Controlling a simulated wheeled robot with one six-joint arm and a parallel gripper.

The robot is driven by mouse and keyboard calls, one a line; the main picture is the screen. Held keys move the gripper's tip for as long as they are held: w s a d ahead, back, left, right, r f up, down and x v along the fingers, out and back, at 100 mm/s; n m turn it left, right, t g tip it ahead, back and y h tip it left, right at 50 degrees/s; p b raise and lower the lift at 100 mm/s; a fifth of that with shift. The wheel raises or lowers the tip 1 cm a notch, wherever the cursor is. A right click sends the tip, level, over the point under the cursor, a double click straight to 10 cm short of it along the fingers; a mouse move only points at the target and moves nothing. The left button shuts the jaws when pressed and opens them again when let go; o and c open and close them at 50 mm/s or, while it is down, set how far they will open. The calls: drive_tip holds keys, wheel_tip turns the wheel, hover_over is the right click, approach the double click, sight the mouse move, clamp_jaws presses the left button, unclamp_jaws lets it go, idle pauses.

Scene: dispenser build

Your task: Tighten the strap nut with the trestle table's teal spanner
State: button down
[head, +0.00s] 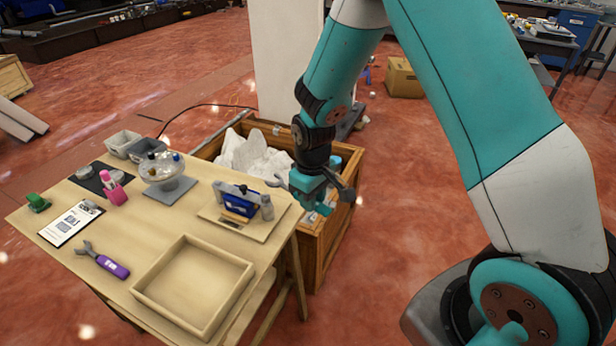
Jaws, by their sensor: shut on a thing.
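My gripper (312,188) is over the right rear edge of the table, in front of the wooden crate. It is shut on a teal-handled spanner, whose grey open jaw (276,181) points left. The gripper hides part of the handle. On a board (262,232) at the table's right side stands a blue assembly (240,203) with a grey strap or bar across it. The spanner jaw is apart from this assembly in the picture, to its upper right. The strap nut is too small to make out.
A purple-handled spanner (103,262) lies at the table's front left. An empty wooden tray (160,292) sits in front of the board. The crate (330,235) adjoins the table.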

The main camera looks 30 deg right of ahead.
drive_tip(key=r+n, duration=0.1)
drive_tip(key=a+r+n, duration=0.1)
drive_tip(key=n, duration=0.1)
drive_tip(key=shift+s+r, duration=0.2)
drive_tip(key=shift+f, duration=0.4)
drive_tip(key=shift+d+f+b, duration=0.1)
drive_tip(key=shift+f+b, duration=0.8)
drive_tip(key=shift+r, duration=0.15)
drive_tip(key=shift+s+p, duration=0.1)
drive_tip(key=shift+p, duration=0.25)
drive_tip(key=shift+f+b, duration=0.85)
drive_tip(key=shift+f, duration=0.45)
